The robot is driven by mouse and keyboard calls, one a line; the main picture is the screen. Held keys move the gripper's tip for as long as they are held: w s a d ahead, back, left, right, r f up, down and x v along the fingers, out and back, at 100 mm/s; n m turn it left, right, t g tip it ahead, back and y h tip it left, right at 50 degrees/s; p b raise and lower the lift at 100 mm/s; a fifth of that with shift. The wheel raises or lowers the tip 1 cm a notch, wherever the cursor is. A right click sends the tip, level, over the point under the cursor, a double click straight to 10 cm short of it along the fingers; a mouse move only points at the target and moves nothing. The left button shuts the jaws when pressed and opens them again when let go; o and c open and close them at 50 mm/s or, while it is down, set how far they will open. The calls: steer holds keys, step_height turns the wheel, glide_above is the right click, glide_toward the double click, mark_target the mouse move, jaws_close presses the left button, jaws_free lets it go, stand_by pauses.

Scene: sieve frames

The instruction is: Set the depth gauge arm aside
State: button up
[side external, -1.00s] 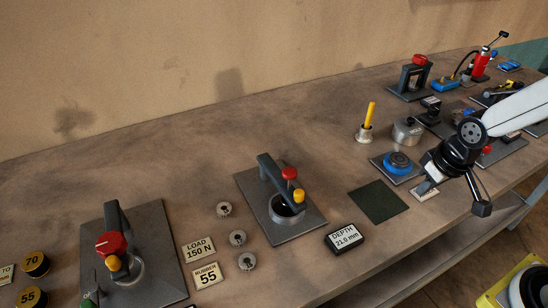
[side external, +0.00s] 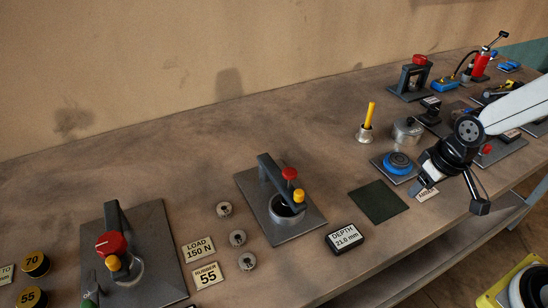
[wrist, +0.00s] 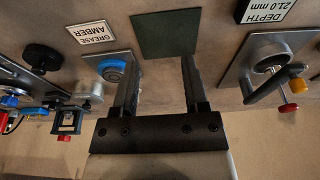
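The depth gauge (side external: 271,174) has a dark arm with a red knob and a yellow knob. The arm reaches over a metal ring on a grey square plate (side external: 301,227). It also shows at the right of the wrist view, where the gauge arm (wrist: 268,88) lies over its ring. A black DEPTH 21.0 mm display (side external: 345,238) stands beside the plate. My gripper (side external: 453,194) is well to the right of the gauge, above the bench. In the wrist view my gripper (wrist: 160,62) has its fingers apart with nothing between them.
A dark green mat (side external: 378,201) lies between the gauge and my gripper. A blue round piece (side external: 397,163) on a plate and a GREASE AMBER label (wrist: 90,33) are near my gripper. A yellow stick stands in a metal cup (side external: 364,134). The bench behind the gauge is clear.

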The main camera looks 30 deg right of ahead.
steer(key=w+a+r+n+g, duration=0.1)
steer(key=w+a+r+n, duration=0.15)
steer(key=w+a, duration=0.75)
step_height(320, 180, up, 4)
steer(key=g, duration=0.2)
glide_above(299, 192)
steer(key=shift+f+n, duration=0.15)
steer(key=shift+n, duration=0.2)
steer(key=shift+f, duration=0.1)
steer(key=shift+f, duration=3.85)
jaws_close()
steer(key=shift+r, duration=0.1)
